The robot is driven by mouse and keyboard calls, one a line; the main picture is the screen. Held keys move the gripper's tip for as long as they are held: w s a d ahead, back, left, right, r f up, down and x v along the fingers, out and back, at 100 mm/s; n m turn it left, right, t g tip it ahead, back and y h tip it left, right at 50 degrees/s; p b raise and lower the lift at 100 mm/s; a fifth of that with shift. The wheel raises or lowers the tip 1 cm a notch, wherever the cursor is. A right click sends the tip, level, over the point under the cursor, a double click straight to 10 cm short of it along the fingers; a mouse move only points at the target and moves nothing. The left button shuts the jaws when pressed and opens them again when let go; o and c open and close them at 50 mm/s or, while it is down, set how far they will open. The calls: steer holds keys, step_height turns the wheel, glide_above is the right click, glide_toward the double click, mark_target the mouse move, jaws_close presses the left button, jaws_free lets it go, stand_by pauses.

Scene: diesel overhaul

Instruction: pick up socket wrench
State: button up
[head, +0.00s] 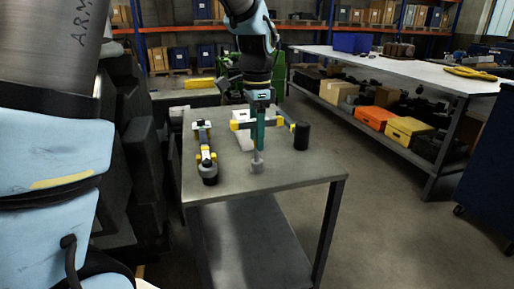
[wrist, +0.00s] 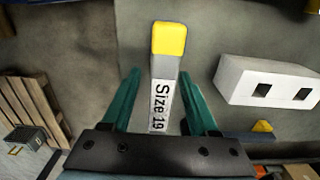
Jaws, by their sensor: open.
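The bar's near part is hidden behind the gripper's body in the wrist view.
A white block with square holes (wrist: 270,84) lies near the wrench. The table's front is bare. A long workbench (head: 400,67) stands at right.

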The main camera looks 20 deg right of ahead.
jaws_close()
stand_by(0.4)
stand_by(1.0)
